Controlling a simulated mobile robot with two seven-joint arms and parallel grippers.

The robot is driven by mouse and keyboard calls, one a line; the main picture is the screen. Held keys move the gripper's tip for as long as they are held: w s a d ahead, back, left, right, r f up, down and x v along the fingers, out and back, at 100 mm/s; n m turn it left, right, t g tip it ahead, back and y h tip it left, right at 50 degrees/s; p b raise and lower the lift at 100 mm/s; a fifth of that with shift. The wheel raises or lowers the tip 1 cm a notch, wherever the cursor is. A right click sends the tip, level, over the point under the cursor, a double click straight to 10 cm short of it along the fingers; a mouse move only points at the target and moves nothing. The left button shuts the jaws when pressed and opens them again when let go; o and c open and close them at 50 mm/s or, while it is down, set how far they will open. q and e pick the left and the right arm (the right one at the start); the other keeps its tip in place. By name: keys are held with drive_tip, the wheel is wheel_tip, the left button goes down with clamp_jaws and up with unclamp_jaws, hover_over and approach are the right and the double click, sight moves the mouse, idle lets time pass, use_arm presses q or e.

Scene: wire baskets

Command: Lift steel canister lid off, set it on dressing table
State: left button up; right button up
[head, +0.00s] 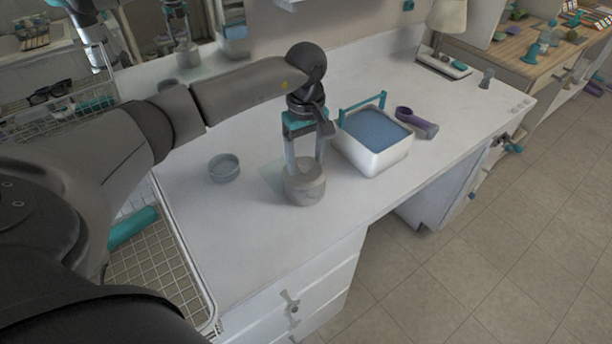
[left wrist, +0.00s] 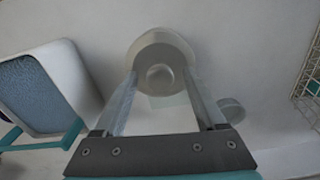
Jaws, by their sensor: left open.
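The steel canister (head: 305,188) stands upright on the white dressing table (head: 255,245), near its front edge. In the left wrist view, the round canister lid (left wrist: 146,50) is seen from above with a knob in its middle. My left gripper (head: 305,168) points down over the canister. Its fingers are apart, one on each side of the knob in the left wrist view, and hold nothing. I cannot tell whether the fingertips touch the lid. My right gripper is not in view.
A white bin (head: 372,158) with blue contents and a teal handle stands right of the canister, with a purple scoop (head: 417,122) beyond. A small grey round dish (head: 224,168) sits to the left. A wire basket (head: 160,270) is at the table's left. The front-left tabletop is clear.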

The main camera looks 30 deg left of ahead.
use_arm(q)
drive_tip(key=shift+c, duration=0.2)
idle(0.9)
clamp_jaws()
idle(0.4)
